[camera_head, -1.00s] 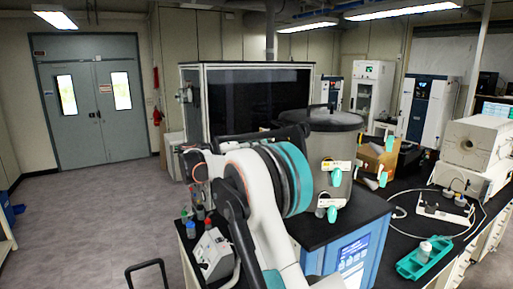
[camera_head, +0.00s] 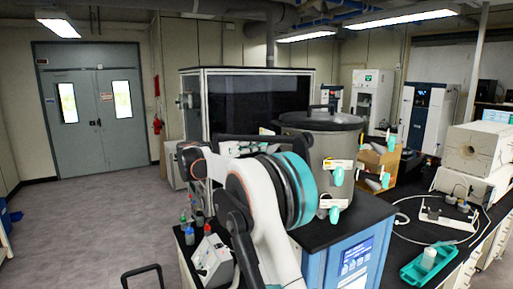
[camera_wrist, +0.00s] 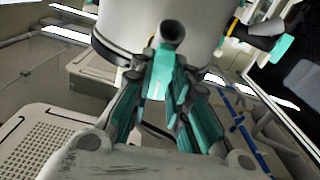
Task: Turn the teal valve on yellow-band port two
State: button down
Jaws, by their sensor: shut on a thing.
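My gripper (camera_wrist: 160,82) is shut on a teal valve handle (camera_wrist: 159,70) below a grey port stub in the wrist view. The handle stands between the teal-padded fingers, beside the pale drum (camera_wrist: 205,20). The gripped port's band colour cannot be made out. Another teal valve (camera_wrist: 268,43) sits at the right on a port with a yellow band (camera_wrist: 232,25). In the head view the grey drum (camera_head: 312,148) carries several teal valves, one of them on its front (camera_head: 337,177). My arm hides the gripper there.
The drum stands on a black-topped blue-and-white cabinet (camera_head: 340,222). A small white device (camera_head: 212,258) and several bottles are at left. A dark-windowed enclosure (camera_head: 255,100) stands behind. At right, a bench holds a teal tray (camera_head: 425,268). Open floor (camera_head: 90,225) lies left.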

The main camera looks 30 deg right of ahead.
jog(key=shift+m, duration=0.5)
jog(key=shift+f, duration=0.1)
jog(key=c, duration=1.5)
grip_release()
jog(key=a, duration=1.2)
jog(key=shift+s, duration=0.15)
jog(key=shift+s, duration=0.1)
